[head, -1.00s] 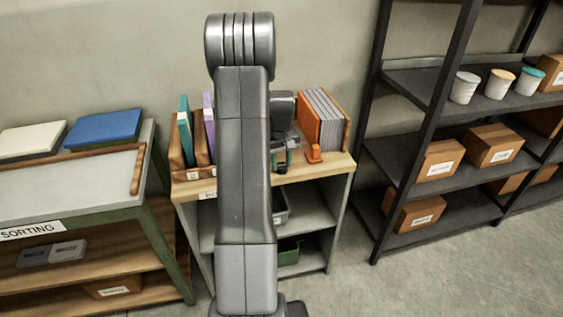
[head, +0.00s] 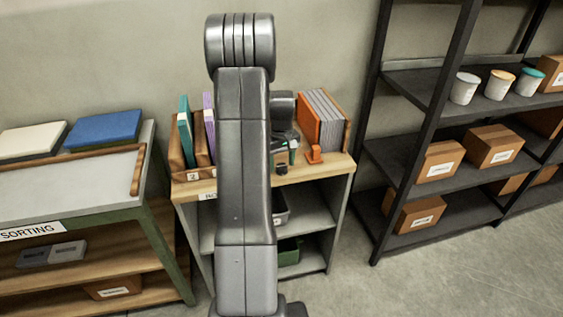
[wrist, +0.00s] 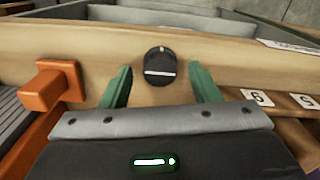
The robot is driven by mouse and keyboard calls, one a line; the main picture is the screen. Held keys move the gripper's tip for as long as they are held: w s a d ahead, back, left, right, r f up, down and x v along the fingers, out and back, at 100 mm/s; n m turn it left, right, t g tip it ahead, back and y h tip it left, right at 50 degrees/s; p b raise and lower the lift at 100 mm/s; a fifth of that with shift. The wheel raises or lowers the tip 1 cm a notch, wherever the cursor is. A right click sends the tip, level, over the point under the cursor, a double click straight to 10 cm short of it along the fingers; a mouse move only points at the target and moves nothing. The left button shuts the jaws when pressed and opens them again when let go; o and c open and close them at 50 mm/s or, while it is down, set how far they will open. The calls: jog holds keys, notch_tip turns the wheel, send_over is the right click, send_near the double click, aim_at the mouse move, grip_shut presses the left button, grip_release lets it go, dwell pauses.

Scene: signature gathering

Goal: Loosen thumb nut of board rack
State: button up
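The thumb nut (wrist: 160,66), a round black knob with a white line across its top, sits on the wooden top of the board rack stand (wrist: 225,50) in the wrist view. It also shows in the head view as a small dark knob (head: 281,169) near the front edge. My gripper (wrist: 158,72) is open, with one green finger on each side of the nut in the picture and a visible gap to each. In the head view my gripper (head: 284,142) is above and behind the nut, partly hidden by my arm. Nothing is held.
An orange clamp-like block (head: 314,154) stands right of the nut, beside upright grey boards (head: 322,118) and an orange board. Teal and purple boards stand in wooden slots at left. A sorting table (head: 70,190) is left; a dark shelf (head: 430,90) is right.

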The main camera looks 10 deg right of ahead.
aim_at(282, 165)
notch_tip(282, 165, up, 14)
dwell(0.6)
jog(key=shift+f, duration=0.15)
notch_tip(282, 165, down, 14)
jog(key=shift+r, duration=0.1)
dwell(0.4)
jog(key=shift+r, duration=0.1)
